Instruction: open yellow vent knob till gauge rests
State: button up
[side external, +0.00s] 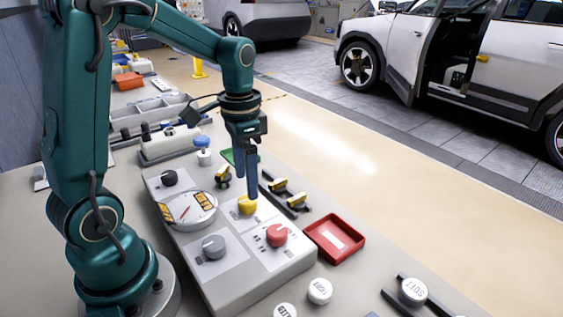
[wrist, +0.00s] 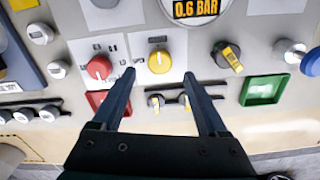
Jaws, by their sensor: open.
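The yellow vent knob (side external: 246,204) sits on a white plate on the grey panel, and it also shows in the wrist view (wrist: 160,61). The knob's white mark points up in the wrist view. The gauge (side external: 188,210) lies beside it, and its display in the wrist view (wrist: 196,8) reads 0.6 BAR. My gripper (side external: 251,192) is open, pointing down just over the yellow knob. In the wrist view my gripper's fingertips (wrist: 159,74) lie left and right of the knob, with visible gaps. I cannot tell whether they are down at knob height.
A red knob (side external: 277,235), a grey knob (side external: 213,246) and a black knob (side external: 169,177) share the panel. A red tray (side external: 334,238) and black racks with yellow-topped parts stand beside it. A green tray (wrist: 262,90) is near the panel edge. The floor beyond is clear.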

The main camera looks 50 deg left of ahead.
aim_at(247, 199)
jog(key=shift+f, duration=2.3)
grip_shut()
